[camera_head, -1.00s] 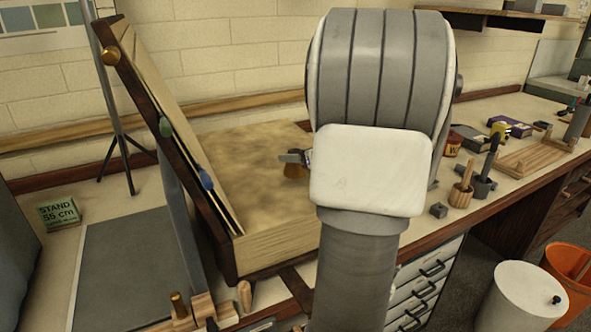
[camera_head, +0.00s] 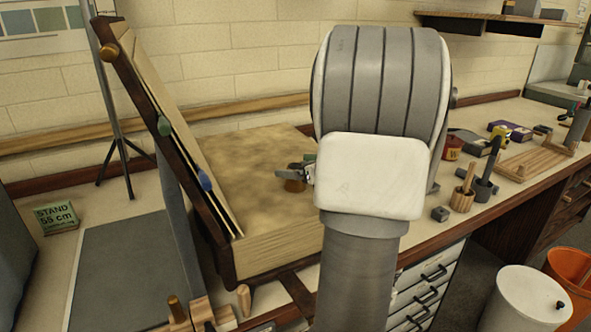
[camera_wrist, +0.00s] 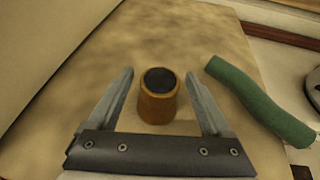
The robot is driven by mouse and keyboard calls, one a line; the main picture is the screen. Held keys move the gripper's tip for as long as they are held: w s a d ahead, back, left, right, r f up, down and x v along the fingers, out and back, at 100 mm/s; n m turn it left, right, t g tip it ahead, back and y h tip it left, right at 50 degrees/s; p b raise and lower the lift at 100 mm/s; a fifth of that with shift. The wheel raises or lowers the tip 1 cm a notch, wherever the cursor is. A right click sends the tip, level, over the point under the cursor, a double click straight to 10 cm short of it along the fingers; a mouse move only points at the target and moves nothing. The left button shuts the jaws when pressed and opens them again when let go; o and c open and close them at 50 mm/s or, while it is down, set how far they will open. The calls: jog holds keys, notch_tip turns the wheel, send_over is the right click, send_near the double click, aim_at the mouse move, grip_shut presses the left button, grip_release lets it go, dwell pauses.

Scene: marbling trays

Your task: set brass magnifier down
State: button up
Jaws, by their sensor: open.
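The brass magnifier (camera_wrist: 158,106) is a short brass cylinder with a dark round lens on top. It stands upright on the mottled page of the large open book (camera_head: 265,150). In the head view the magnifier (camera_head: 295,185) shows just left of my arm. My gripper (camera_wrist: 160,74) is open, with one finger on each side of the magnifier and a visible gap on both sides. In the head view my arm hides most of my gripper.
A green tube-like weight (camera_wrist: 258,100) lies right of the magnifier. The book's raised cover (camera_head: 165,130) leans up at left. Right along the bench stand a wooden pot (camera_head: 462,200), a grey block (camera_head: 440,214) and a wooden rack (camera_head: 535,158). The page around the magnifier is mostly clear.

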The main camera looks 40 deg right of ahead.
jog(key=p+v, duration=0.2)
jog(key=v, duration=1)
jog(key=shift+r, duration=0.1)
